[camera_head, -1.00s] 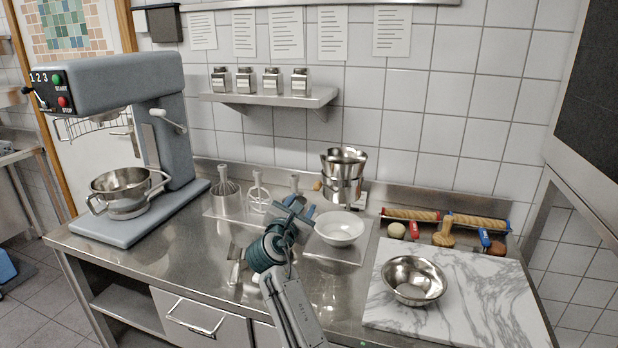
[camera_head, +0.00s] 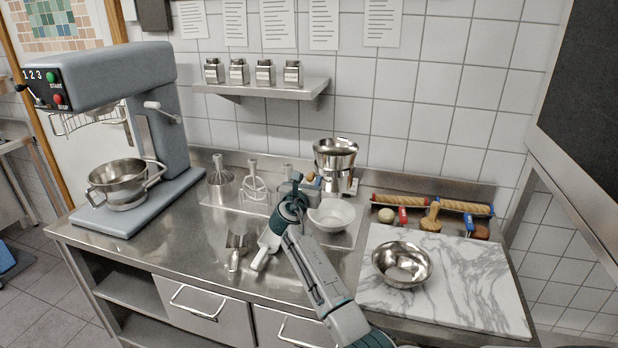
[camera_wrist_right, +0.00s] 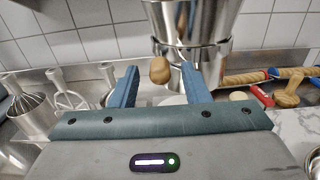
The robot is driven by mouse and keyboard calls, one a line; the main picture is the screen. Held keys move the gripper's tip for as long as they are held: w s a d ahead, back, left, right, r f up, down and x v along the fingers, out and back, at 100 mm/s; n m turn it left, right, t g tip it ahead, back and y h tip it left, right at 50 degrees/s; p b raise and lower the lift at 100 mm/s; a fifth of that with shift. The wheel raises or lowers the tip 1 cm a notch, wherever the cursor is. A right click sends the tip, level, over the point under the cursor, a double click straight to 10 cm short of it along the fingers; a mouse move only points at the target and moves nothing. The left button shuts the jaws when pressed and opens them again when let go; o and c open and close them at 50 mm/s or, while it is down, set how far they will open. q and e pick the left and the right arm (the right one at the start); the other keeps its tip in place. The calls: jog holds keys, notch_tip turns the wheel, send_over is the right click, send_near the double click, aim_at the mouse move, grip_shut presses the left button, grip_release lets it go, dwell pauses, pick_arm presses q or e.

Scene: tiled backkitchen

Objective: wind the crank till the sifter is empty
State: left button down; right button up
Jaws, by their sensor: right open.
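The metal sifter (camera_head: 335,157) stands at the back of the steel counter, near the wall, and it shows large in the right wrist view (camera_wrist_right: 193,24). Its wooden crank knob (camera_wrist_right: 160,70) sticks out on its left side. My right gripper (camera_wrist_right: 155,82) is open, with one blue finger on each side of the knob in that view. I cannot tell whether the fingers touch it. In the head view my right arm reaches up to just left of the white bowl (camera_head: 334,216). The sifter's contents are hidden. My left gripper is not in view.
A stand mixer (camera_head: 120,110) with its bowl is at the left. Mixer attachments (camera_head: 256,188) stand left of the sifter. A marble board (camera_head: 450,270) with a steel bowl (camera_head: 401,263) lies at the right. A scraper (camera_head: 236,244) and a scoop (camera_head: 266,246) lie on the counter.

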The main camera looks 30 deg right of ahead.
jog(key=shift+w+d, duration=0.2)
jog(key=shift+d, duration=0.1)
grip_shut()
jog(key=shift+m, duration=0.3)
